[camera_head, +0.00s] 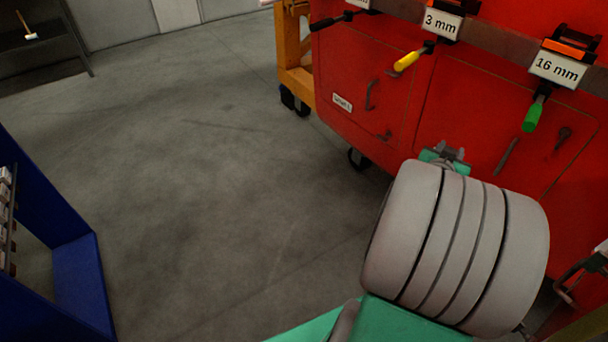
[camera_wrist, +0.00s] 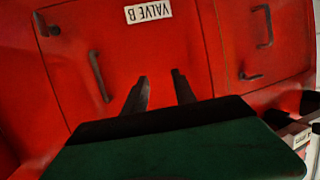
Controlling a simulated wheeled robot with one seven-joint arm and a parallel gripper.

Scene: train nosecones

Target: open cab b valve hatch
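A white VALVE B label (camera_wrist: 148,11) shows upside down on the red cab panel in the wrist view. A dark bar handle (camera_wrist: 98,76) is to its left, with a small dark latch (camera_wrist: 45,26) farther left. The hatch surface around them looks flush, with thin seams. My gripper (camera_wrist: 161,83) has its two dark fingers apart with nothing between them. They are in front of the red panel below the label, right of the handle. Contact with the panel cannot be told.
A second handle (camera_wrist: 264,27) and latch (camera_wrist: 251,77) are at right in the wrist view. A rail above the hatches carries a yellow-handled tool (camera_head: 407,61) and a green-handled tool (camera_head: 533,114). A blue rack (camera_head: 75,270) stands left. The grey floor between is clear.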

